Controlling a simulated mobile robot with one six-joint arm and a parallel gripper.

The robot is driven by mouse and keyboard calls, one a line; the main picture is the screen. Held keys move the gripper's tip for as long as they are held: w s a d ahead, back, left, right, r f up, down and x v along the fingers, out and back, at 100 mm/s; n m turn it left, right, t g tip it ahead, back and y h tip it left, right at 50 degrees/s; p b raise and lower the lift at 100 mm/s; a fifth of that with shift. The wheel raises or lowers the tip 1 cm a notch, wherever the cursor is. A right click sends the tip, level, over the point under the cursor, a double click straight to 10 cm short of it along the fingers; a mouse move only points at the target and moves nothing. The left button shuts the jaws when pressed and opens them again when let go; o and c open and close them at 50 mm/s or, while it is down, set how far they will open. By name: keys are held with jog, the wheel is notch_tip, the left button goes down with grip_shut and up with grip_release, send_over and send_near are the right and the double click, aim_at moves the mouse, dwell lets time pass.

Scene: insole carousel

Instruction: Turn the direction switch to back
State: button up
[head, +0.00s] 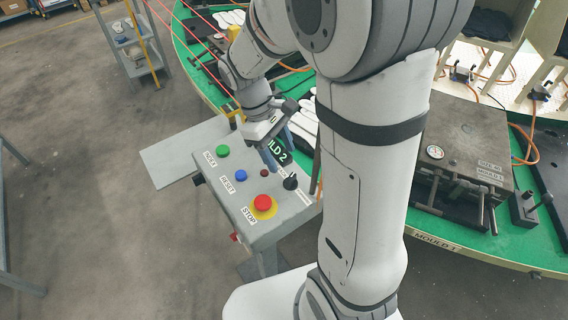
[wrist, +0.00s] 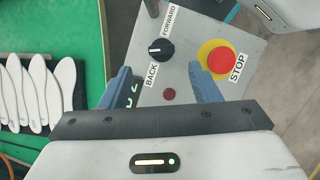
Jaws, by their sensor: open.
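The direction switch is a black round knob (wrist: 160,49) with a white mark on its left side in the wrist view. The label BACK (wrist: 151,75) is below it and FORWARD (wrist: 168,21) above it. I cannot tell surely which label the mark points to. In the head view the knob (head: 290,183) sits near the right edge of the grey control panel (head: 222,176). My gripper (wrist: 160,70) is open and empty, its blue fingers spread wide. It hangs above the panel, apart from the knob, which shows beyond and between the fingertips. The gripper (head: 277,150) partly covers the display in the head view.
A red STOP button (head: 263,202) on yellow is close to the switch. Blue (head: 241,175) and green (head: 222,151) buttons and a small dark red lamp (head: 264,173) share the panel. The green carousel (head: 437,226) with moulds and white insoles (wrist: 37,85) stands beside it.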

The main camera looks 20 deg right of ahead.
aim_at(291, 177)
jog(key=x, duration=0.6)
jog(key=shift+s+f+p, duration=0.25)
jog(key=shift+f+p, duration=0.05)
jog(key=shift+f, duration=0.05)
jog(key=shift+c, duration=0.6)
jog(key=c, duration=0.9)
jog(key=shift+o, duration=0.2)
jog(key=n, duration=0.2)
jog(key=n+t+h, duration=0.1)
jog(key=n, duration=0.1)
jog(key=shift+t, duration=0.3)
jog(key=o, duration=1)
